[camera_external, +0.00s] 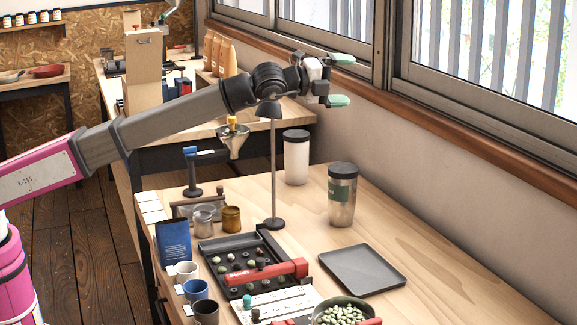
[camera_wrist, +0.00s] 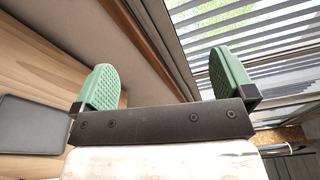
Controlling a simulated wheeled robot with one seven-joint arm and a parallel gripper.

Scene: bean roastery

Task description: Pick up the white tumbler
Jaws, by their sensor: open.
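The white tumbler (camera_external: 296,162) has a black lid and stands upright at the back of the wooden table, close to the wall. My gripper (camera_external: 340,80) is open and empty, with green finger pads. It is raised well above the table, up at window height, above and to the right of the white tumbler in the outside view. In the wrist view, my gripper (camera_wrist: 164,82) has its two green pads wide apart with nothing between them. The white tumbler does not show in the wrist view.
A dark tray (camera_external: 362,268), cups and a bean board (camera_external: 216,245) fill the front. The right side of the table is clear.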

